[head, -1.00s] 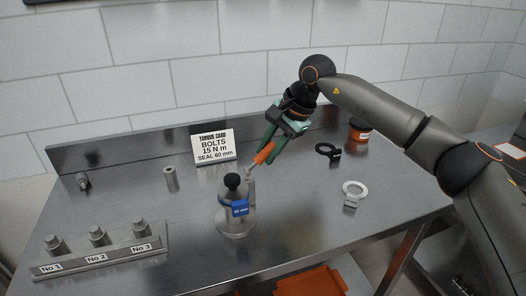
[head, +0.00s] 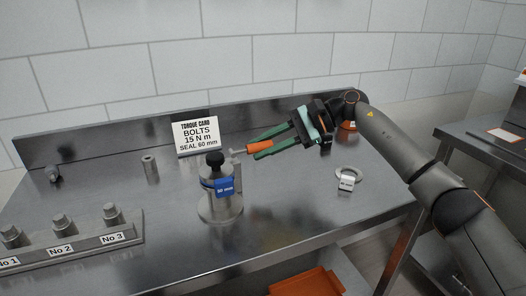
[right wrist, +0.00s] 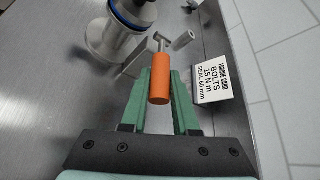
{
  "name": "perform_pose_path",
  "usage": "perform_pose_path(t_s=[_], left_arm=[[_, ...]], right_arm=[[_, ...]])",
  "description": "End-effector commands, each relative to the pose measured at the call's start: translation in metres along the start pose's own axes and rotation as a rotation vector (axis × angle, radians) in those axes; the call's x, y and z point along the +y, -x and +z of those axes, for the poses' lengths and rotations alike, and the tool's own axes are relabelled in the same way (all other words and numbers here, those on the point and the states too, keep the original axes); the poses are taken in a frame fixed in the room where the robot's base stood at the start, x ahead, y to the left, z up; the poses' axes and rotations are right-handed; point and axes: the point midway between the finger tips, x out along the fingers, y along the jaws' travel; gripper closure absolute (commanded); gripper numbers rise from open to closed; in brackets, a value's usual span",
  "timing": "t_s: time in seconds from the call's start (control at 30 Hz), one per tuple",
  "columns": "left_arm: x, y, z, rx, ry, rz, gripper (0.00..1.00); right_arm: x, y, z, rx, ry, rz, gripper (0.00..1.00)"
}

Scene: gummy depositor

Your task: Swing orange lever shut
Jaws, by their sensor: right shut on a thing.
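The gripper is shut on the handle. My left gripper is not in view.
The torque card (head: 197,135) stands behind the depositor. A rack of numbered bolts (head: 88,246) is at front left, and a metal cylinder (head: 150,168) stands back left. A pale ring with a tag (head: 347,176) lies at right. An orange jar (head: 349,126) stands behind my gripper.

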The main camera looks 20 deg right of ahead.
Motion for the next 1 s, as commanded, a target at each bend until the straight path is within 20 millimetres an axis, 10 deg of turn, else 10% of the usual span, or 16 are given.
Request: perform_pose_path(t_s=[0.57,0.6,1.0], left_arm=[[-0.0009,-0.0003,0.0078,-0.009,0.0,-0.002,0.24],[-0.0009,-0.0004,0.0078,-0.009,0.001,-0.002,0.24],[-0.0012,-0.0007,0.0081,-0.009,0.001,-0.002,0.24]], right_arm=[[0.0011,-0.0014,-0.0009,-0.031,-0.012,-0.016,1.0],[0.0012,-0.0014,-0.0009,-0.031,-0.012,-0.016,0.69],[0.0014,-0.0015,-0.0014,-0.029,-0.01,-0.015,0.42]])
